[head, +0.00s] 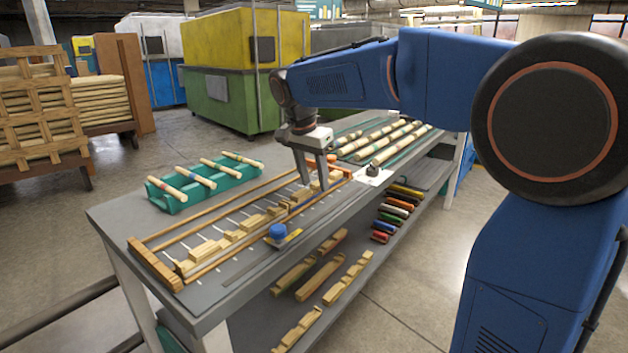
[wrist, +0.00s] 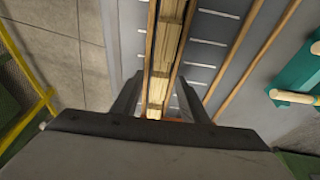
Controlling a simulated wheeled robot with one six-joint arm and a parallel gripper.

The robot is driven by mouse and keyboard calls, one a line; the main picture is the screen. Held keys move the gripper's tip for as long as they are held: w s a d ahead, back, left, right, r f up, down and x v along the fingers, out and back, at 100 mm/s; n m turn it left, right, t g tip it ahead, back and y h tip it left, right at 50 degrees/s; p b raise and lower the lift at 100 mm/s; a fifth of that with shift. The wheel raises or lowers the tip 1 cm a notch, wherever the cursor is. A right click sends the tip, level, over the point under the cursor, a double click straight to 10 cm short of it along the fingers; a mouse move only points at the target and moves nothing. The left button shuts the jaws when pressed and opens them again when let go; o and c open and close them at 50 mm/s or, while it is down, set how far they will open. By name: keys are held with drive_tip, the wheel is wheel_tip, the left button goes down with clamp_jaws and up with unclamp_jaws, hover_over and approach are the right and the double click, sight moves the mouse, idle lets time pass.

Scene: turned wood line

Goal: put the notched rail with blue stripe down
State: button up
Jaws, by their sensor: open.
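A long pale notched rail (head: 235,235) lies in a wooden frame on the grey workbench, running from the near left end toward the far right. No blue stripe can be made out clearly on it. My gripper (head: 312,184) points down at the far end of this frame, low over the wood. In the wrist view the open fingers (wrist: 158,92) stand on either side of the pale notched rail (wrist: 167,45), with gaps showing beside it. Whether the fingertips touch anything is hidden.
A blue-topped piece (head: 277,232) sits at the bench's front edge. A green rack (head: 178,199) with striped sticks stands behind the frame. Striped round bars lie at the far right. The lower shelf holds several more notched rails (head: 320,277) and coloured rolls (head: 393,215).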

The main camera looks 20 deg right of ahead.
drive_tip(key=v, duration=1.2)
drive_tip(key=s+d+f+n+t+y, duration=0.1)
drive_tip(key=s+d+f+n, duration=0.3)
drive_tip(key=s, duration=0.5)
drive_tip(key=s+d+f+n+y, duration=0.1)
drive_tip(key=s+d+f+n, duration=0.1)
drive_tip(key=s+d+f, duration=0.35)
drive_tip(key=s+f+n+t, duration=0.2)
drive_tip(key=s+f+n, duration=0.2)
drive_tip(key=s+f, duration=1.2)
drive_tip(key=shift+s+n+y, duration=0.3)
drive_tip(key=shift+s+n, duration=0.1)
drive_tip(key=shift+s, duration=0.1)
drive_tip(key=shift+d, duration=0.15)
